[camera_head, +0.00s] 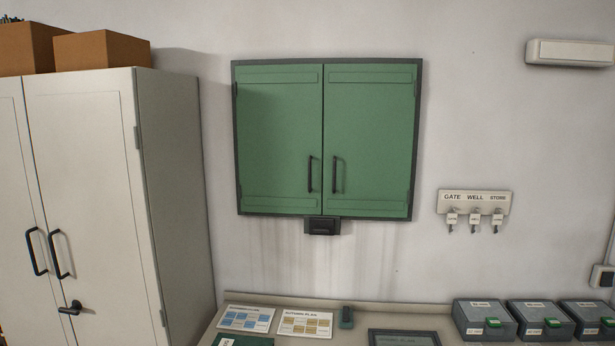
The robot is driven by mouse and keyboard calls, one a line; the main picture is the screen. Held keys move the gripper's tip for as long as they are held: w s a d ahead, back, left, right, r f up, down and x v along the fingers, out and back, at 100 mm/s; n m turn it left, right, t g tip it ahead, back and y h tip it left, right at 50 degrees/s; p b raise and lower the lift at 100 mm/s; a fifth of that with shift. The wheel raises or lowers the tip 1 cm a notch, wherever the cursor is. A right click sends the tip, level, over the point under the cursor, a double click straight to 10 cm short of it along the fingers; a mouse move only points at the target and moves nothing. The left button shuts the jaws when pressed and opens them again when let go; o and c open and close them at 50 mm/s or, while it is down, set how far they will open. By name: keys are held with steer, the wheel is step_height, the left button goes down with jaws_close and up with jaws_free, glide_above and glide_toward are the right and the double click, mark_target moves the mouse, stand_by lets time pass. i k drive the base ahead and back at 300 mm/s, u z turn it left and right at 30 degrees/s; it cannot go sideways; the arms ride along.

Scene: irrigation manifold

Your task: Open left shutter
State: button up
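A green wall cabinet with a dark frame has two shutters, both closed. The left shutter (278,135) has a black vertical bar handle (309,174) near its inner lower edge, and dark hinges on its outer left side. The right shutter (370,135) has a matching handle (335,174) close beside it, on the other side of the centre seam. A small black box (322,225) is fixed under the frame at the middle. My gripper is not in view.
A tall pale cabinet (175,190) stands at the left, with cardboard boxes (102,50) on top. Below the shutters a counter (380,307) holds printed cards, a small dark device and several grey boxes (485,320). A key rack (474,202) hangs at right.

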mark_target(279, 106)
steer(key=z, duration=0.05)
steer(key=i, duration=0.95)
steer(key=u, duration=0.05)
